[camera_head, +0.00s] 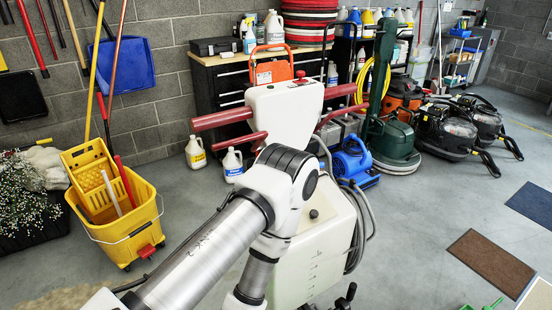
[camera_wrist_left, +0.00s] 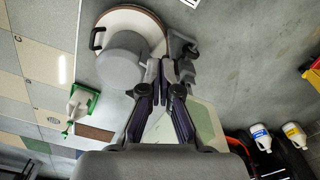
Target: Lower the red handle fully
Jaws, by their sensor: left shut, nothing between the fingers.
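A cream-coloured cleaning machine (camera_head: 285,115) stands in the middle of the head view. It has dark red bars on both sides: an upper left bar (camera_head: 222,119), a lower left bar (camera_head: 238,143), and right bars (camera_head: 342,91). I cannot tell which one the task means. My left arm crosses in front of the machine's lower body (camera_head: 312,260); its gripper does not show there. In the left wrist view my left gripper (camera_wrist_left: 161,68) is shut and empty. No red handle shows in that view. My right gripper is in neither view.
A yellow mop bucket (camera_head: 125,225) stands at the left, and white bottles (camera_head: 196,152) on the floor behind. A blue blower (camera_head: 352,160) and green floor machine (camera_head: 393,140) stand at the right. In the wrist view a round grey floor machine (camera_wrist_left: 124,60) lies beyond the fingers.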

